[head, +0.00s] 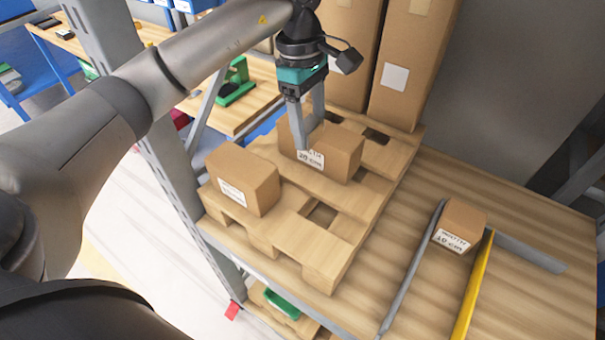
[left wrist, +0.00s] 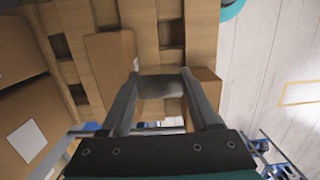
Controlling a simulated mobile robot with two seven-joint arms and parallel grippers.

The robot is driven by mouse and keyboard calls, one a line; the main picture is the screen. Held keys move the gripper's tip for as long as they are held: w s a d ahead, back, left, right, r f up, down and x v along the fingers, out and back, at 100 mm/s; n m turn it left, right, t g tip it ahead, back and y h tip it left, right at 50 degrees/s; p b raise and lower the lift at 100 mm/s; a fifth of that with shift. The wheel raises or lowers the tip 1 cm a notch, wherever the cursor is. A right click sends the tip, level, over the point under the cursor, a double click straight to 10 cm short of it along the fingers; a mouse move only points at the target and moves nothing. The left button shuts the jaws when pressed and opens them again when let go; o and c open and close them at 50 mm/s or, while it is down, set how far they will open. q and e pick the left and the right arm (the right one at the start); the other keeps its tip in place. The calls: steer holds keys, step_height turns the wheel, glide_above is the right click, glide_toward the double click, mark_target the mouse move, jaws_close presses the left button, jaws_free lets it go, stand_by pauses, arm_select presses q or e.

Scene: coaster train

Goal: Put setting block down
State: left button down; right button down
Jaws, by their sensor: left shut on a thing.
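My left gripper (head: 311,132) points down over the wooden pallet (head: 335,272), its fingers around the cardboard setting block marked 20 cm (head: 338,158). One finger lies across the block's labelled face; the other goes down behind it. The block is at the pallet's surface; whether it bears on it cannot be told. In the left wrist view my fingers (left wrist: 161,78) have boxes close on both sides, and the grip is partly hidden. A second block (head: 243,178) sits on the pallet's front left; its label is hard to read. My right gripper is out of view.
A block marked 10 cm (head: 463,222) stands between a grey rail (head: 413,265) and a yellow rail (head: 472,290) on the wooden table (head: 560,300). Tall cartons (head: 410,60) stand behind the pallet. Bare slats lie right of the held block. A grey rack post (head: 180,165) rises at left.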

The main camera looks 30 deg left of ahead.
arm_select(q)
glide_above(310, 192)
steer(key=f, duration=0.9)
steer(key=shift+a+f, duration=0.25)
steer(key=shift+f, duration=0.05)
step_height(310, 192, down, 5)
steer(key=shift+f, duration=0.1)
steer(key=shift+f, duration=0.1)
steer(key=shift+c, duration=0.6)
jaws_free()
step_height(310, 192, up, 12)
steer(key=a, duration=0.1)
steer(key=shift+a, duration=0.25)
